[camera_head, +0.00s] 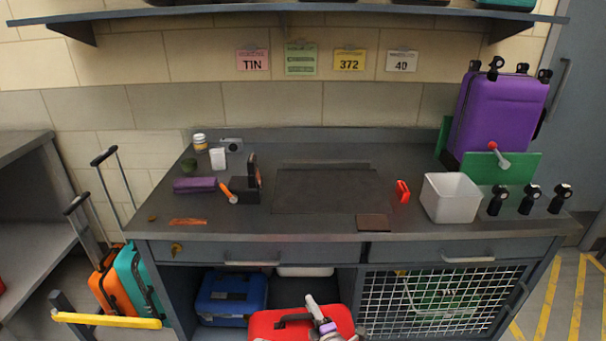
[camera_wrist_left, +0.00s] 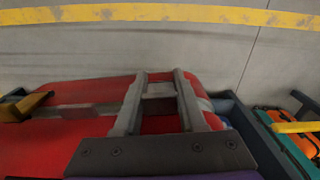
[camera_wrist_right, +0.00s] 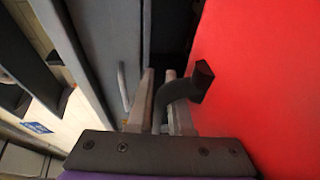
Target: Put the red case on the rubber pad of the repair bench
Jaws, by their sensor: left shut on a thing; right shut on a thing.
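The red case (camera_head: 262,325) is at the bottom middle of the head view, in front of the bench and below its top. My right gripper (camera_head: 318,312) is at the case's upper side. In the right wrist view it (camera_wrist_right: 162,88) is shut on the case's black handle (camera_wrist_right: 178,90), beside the broad red face (camera_wrist_right: 255,70). In the left wrist view my left gripper (camera_wrist_left: 158,85) is shut on the red case (camera_wrist_left: 80,92); the exact part between its fingers is unclear. The dark rubber pad (camera_head: 325,192) lies bare in the middle of the repair bench (camera_head: 270,226).
Left of the pad stand a black holder (camera_head: 246,190), an orange-handled tool (camera_head: 228,190) and a purple pouch (camera_head: 195,184). Right are a red object (camera_head: 402,191), a white bin (camera_head: 450,197) and a purple suitcase (camera_head: 497,112). A small brown plate (camera_head: 374,222) lies near the front edge.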

